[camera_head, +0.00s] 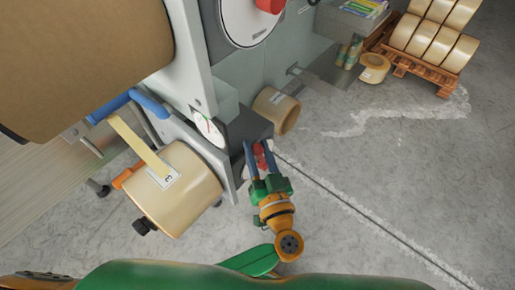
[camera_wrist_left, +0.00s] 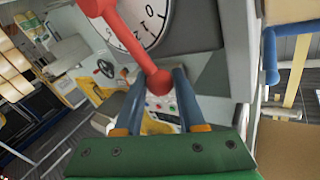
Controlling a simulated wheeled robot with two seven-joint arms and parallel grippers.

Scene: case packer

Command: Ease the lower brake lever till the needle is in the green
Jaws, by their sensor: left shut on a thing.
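The lower brake lever is red and ends in a round knob; it shows in the left wrist view (camera_wrist_left: 157,82) and, partly hidden by my fingers, in the head view (camera_head: 260,158). My left gripper (camera_head: 259,147) is shut on the knob, with one blue finger on each side; its fingers also show in the left wrist view (camera_wrist_left: 157,90). The small white gauge (camera_head: 208,128) on the machine shows green and red marks, but the needle's exact place is too small to tell. A numbered white dial (camera_wrist_left: 145,22) lies behind the lever. My right gripper is out of view.
A large brown roll (camera_head: 80,55) and a smaller tape roll (camera_head: 178,190) sit on the machine at left. A loose roll (camera_head: 276,109) is just beyond my left gripper. A pallet (camera_head: 412,68) of rolls stands at the back right. The floor at right is mostly clear.

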